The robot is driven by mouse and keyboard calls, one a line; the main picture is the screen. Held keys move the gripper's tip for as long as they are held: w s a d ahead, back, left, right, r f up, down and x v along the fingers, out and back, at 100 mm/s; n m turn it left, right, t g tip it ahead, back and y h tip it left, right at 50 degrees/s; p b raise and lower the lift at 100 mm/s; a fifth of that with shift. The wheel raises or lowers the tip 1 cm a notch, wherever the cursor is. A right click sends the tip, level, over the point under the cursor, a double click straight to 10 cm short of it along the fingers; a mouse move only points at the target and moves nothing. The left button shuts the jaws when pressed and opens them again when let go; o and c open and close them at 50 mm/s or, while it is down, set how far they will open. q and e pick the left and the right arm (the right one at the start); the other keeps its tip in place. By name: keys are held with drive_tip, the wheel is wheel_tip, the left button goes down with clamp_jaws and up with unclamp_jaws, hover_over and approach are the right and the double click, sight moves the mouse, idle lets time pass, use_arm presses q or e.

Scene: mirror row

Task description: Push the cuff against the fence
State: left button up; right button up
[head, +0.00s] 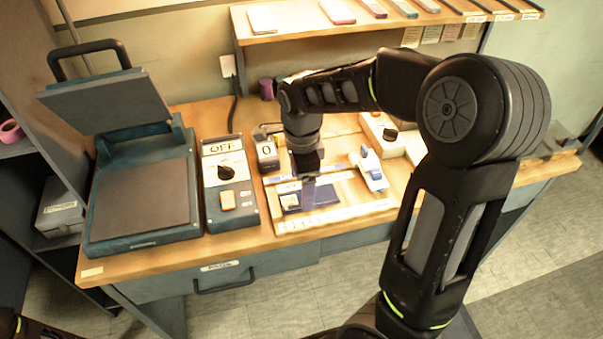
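A dark blue flat piece (322,194), which looks like the cuff, lies on a pale board (352,196) on the workbench. A light strip with blue markings (341,176) runs along its back side; I cannot tell for sure that this is the fence, or whether the cuff touches it. My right gripper (308,182) points down over the cuff's back left part and hides some of it. Its fingertips are too small and dark to tell whether they are open or shut, or touch the cuff. My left gripper is out of view.
A heat press (140,190) with its lid raised stands at the left. Beside it are a switch box marked OFF (228,180) and a counter showing 0 (267,152). A blue-and-white tool (370,170) lies right of the cuff. A shelf (380,25) overhangs the back.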

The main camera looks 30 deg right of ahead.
drive_tip(key=shift+f, duration=1.9)
drive_tip(key=shift+c, duration=0.3)
drive_tip(key=c, duration=1.4)
drive_tip(key=o, duration=1.4)
drive_tip(key=shift+o, duration=0.2)
drive_tip(key=shift+r, duration=0.15)
wheel_tip(320, 180, up, 8)
drive_tip(key=shift+f, duration=0.2)
